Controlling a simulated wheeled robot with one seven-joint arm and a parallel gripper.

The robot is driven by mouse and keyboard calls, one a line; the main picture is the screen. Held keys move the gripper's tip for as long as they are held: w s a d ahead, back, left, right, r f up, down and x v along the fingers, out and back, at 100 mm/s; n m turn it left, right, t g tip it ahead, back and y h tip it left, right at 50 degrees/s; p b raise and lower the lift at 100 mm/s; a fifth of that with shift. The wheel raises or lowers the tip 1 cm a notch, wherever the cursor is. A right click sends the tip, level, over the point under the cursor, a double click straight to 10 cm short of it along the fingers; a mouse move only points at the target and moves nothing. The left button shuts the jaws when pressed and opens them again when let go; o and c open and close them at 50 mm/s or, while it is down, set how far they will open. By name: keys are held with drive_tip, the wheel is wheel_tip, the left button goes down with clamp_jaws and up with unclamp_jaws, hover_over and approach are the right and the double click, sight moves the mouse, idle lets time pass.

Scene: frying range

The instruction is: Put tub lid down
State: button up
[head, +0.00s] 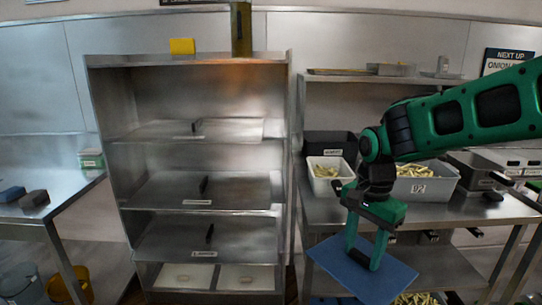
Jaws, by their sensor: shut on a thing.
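The tub lid (392,284) is a flat blue sheet in the lower right of the head view. It is tilted and in front of the right-hand steel table. My gripper (362,260) points down over the lid and is shut on it near its middle. The fingers hide the part of the lid that they grip. I cannot tell whether the lid touches anything below it.
The right-hand steel table (318,212) bears a white tub of fries (330,172), a dark box (329,143) and a grey tub of fries (441,178). More fries (416,299) show below the lid. A steel rack (160,190) stands at centre-left.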

drive_tip(key=w+d+f+n, duration=0.2)
drive_tip(key=w+f+n, duration=0.1)
drive_tip(key=f, duration=0.5)
drive_tip(key=w+d+f+n, duration=0.3)
drive_tip(key=w+f+n, duration=0.1)
drive_tip(key=f, duration=0.4)
drive_tip(key=w+d+f+n, duration=0.3)
drive_tip(key=w+f+n, duration=0.1)
drive_tip(key=f, duration=0.5)
drive_tip(key=shift+w+d, duration=0.15)
drive_tip(key=shift+w, duration=0.35)
drive_tip(key=shift+r, duration=0.15)
